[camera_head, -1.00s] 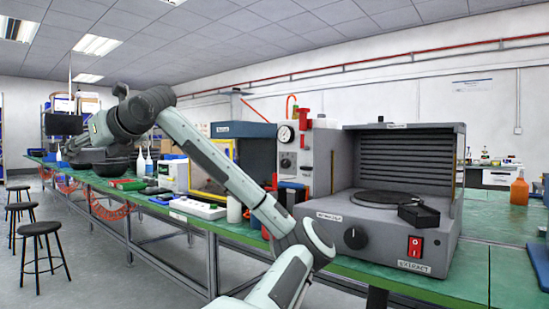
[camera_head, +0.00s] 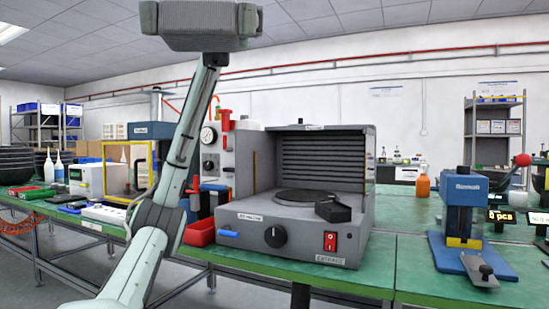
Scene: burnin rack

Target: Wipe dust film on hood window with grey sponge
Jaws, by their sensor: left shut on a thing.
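My left gripper (camera_head: 200,15) is at the top of the head view, raised high on its upright arm. It is shut on the grey sponge (camera_head: 200,42), a wide dark grey block between its fingers. The blue hood (camera_head: 150,130) stands on the bench, left of and behind my arm. I cannot make out a dust film at this size. My right gripper is not in view.
A grey extractor box (camera_head: 350,225) with a dark round plate stands right of my arm. A gauge panel (camera_head: 210,160) and red bin (camera_head: 200,232) are beside it. A blue press (camera_head: 463,205) stands at the right. Green bench (camera_head: 400,255) is bare between extractor and press.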

